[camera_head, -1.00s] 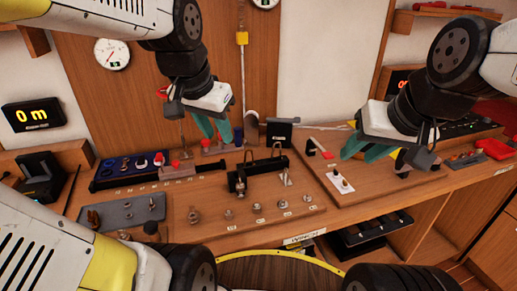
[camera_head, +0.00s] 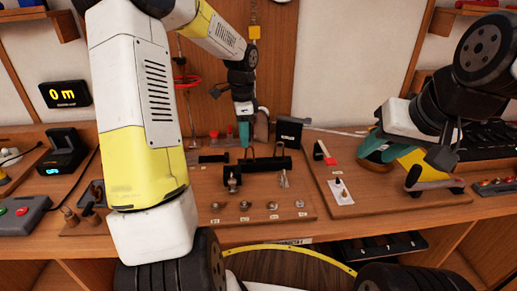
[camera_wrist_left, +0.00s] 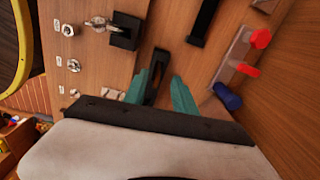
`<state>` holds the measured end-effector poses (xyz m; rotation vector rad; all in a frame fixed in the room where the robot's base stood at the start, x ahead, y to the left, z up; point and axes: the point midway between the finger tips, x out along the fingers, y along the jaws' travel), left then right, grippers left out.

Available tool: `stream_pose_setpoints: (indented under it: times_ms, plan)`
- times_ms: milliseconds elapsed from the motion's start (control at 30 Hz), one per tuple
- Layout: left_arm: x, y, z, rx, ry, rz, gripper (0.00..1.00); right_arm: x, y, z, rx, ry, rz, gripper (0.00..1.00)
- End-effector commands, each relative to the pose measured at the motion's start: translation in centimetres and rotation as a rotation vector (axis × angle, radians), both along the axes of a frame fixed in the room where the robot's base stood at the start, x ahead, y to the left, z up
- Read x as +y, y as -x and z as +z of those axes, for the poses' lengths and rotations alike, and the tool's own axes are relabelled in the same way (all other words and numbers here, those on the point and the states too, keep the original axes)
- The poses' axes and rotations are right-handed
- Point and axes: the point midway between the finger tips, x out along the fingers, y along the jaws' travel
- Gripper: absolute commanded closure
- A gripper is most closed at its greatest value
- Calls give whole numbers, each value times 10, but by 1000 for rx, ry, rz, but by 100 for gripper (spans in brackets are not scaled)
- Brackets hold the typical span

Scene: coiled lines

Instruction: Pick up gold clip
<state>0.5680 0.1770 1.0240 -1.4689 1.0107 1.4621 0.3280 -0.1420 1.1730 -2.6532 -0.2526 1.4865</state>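A thin upright clip loop (camera_head: 250,152), brownish gold, stands in the black rack (camera_head: 262,167) on the wooden board. A second, darker loop (camera_head: 279,147) stands to its right. My left gripper (camera_head: 244,136) points down just above and behind the rack, close to the brownish loop. In the left wrist view its teal fingers (camera_wrist_left: 160,93) are apart, with a dark slot and a small brownish piece (camera_wrist_left: 157,72) between and beyond them; contact cannot be told.
Several small metal fittings (camera_head: 244,206) line the front of the board. A black box (camera_head: 289,130) stands behind the rack. A red-handled part (camera_head: 326,154) and a yellow-black tool (camera_head: 422,172) are at right. My left arm covers the bench's left part.

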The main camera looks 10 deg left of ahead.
Motion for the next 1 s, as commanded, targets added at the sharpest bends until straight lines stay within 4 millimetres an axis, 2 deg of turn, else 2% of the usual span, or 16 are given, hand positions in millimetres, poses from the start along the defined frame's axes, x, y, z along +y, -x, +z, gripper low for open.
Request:
stream_pose_setpoints:
  times_ms: [400,533,733,900,1000]
  plan:
    - [-6,0,-56,2,1,2,67,0,0,0,0,0,0,64]
    - [-6,-1,-63,-1,1,3,67,0,0,0,0,0,0,64]
    - [-6,-1,-63,-1,1,3,67,0,0,0,0,0,0,64]
    - [-6,-1,-62,-1,1,3,100,0,0,0,0,0,0,64]
    - [-6,-1,-62,-1,1,3,100,0,0,0,0,0,0,64]
